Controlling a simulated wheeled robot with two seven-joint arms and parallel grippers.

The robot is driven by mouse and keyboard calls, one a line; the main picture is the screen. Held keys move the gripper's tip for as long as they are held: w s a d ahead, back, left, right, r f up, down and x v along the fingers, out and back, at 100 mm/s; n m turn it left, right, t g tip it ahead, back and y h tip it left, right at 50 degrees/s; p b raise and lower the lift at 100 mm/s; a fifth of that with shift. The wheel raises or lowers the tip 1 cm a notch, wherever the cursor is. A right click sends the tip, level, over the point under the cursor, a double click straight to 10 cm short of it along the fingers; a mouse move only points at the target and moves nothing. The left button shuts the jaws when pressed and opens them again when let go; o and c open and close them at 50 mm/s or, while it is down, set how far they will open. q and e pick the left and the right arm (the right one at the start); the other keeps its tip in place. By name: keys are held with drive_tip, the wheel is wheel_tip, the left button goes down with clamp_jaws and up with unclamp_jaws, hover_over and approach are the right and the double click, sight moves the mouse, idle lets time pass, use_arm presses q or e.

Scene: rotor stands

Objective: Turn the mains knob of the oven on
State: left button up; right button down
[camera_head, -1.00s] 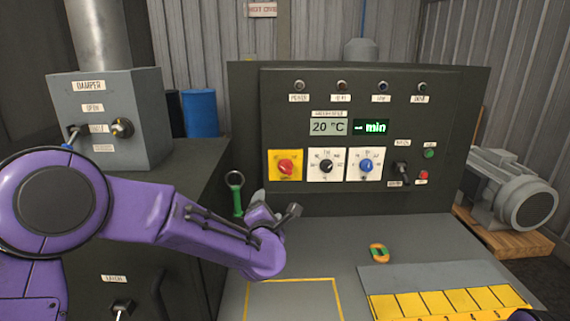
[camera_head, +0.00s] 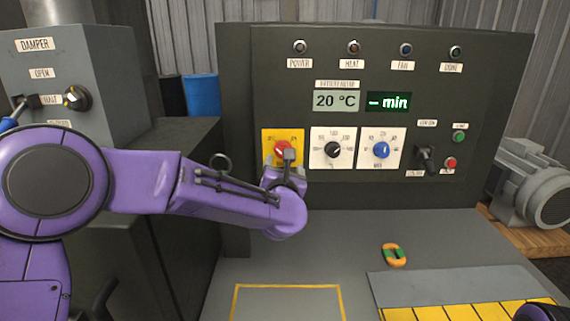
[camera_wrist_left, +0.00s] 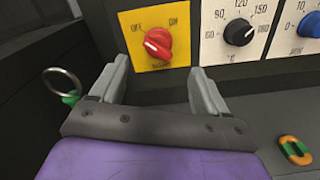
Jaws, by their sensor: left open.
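The mains knob (camera_head: 281,149) is red on a yellow plate at the left of the oven's control panel (camera_head: 400,190). In the left wrist view the knob (camera_wrist_left: 158,43) shows whole, with OFF and ON printed above it; its white mark points up-left, toward OFF. My left gripper (camera_head: 285,160) is in front of the plate and partly covers it in the head view. In the left wrist view the gripper (camera_wrist_left: 160,85) is open and empty, with its two fingers apart below the knob, not touching it. A small dark piece at the head view's lower right corner may be my right arm; its gripper does not show.
A black knob (camera_head: 333,149) and a blue knob (camera_head: 381,150) sit right of the mains knob. A black lever (camera_head: 427,160) is further right. A green-and-orange ring (camera_head: 394,255) lies on the bench. A ring with a green part (camera_wrist_left: 62,84) is left of my gripper.

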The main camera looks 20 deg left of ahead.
use_arm(q)
drive_tip(key=p+x, duration=0.1)
drive_tip(key=x, duration=0.2)
drive_tip(key=p+x, duration=0.2)
drive_tip(key=x, duration=0.2)
drive_tip(key=f+p+x, duration=0.1)
drive_tip(key=x, duration=0.3)
drive_tip(key=shift+s+a+p, duration=0.1)
drive_tip(key=shift+a+p, duration=0.05)
drive_tip(key=shift+p, duration=0.25)
drive_tip(key=c, duration=0.8)
